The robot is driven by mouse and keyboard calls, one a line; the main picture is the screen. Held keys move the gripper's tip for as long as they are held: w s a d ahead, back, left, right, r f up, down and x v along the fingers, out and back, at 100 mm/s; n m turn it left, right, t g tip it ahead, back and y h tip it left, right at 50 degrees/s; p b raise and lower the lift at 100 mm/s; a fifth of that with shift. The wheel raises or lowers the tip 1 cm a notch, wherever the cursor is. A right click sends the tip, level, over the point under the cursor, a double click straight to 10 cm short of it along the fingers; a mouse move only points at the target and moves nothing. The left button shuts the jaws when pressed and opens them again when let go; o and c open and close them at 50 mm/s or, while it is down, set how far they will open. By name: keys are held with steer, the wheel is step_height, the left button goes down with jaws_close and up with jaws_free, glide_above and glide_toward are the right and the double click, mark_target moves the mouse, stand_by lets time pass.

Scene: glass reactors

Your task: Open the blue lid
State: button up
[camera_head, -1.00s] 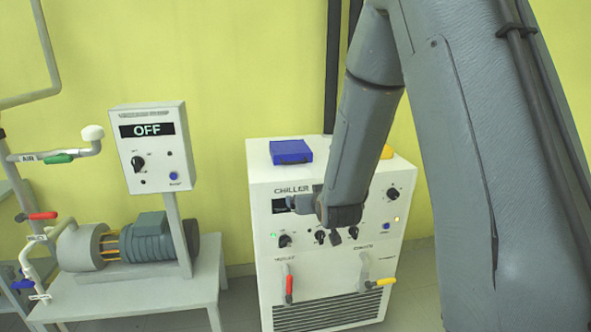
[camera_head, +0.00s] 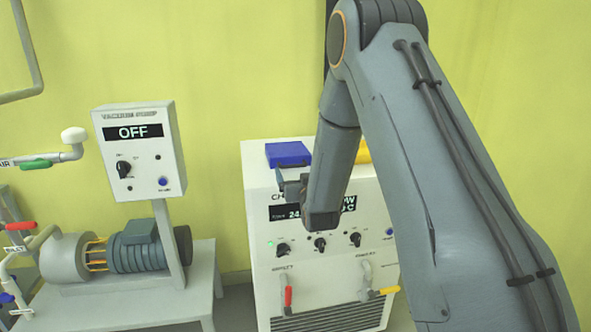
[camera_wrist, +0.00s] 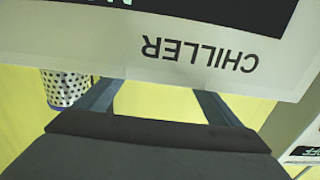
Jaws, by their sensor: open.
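The blue lid (camera_head: 288,154) lies flat on the top left of the white chiller (camera_head: 262,225), near its front edge. It looks closed. My gripper (camera_head: 282,181) is in front of the chiller's upper front face, just below the lid in the picture. Its fingers are apart and nothing is between them. The wrist view shows both fingers of my gripper (camera_wrist: 157,98) spread below the upside-down CHILLER label on the chiller front (camera_wrist: 195,52).
A yellow lid (camera_head: 364,152) on the chiller top is partly behind my arm. Red (camera_head: 287,295) and yellow (camera_head: 383,292) valve handles are on the chiller front. The vacuum pump box (camera_head: 140,155) stands left on a bench. A perforated metal cylinder (camera_wrist: 63,88) shows in the wrist view.

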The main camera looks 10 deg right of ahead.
mark_target(289, 157)
steer(key=shift+w, duration=1.2)
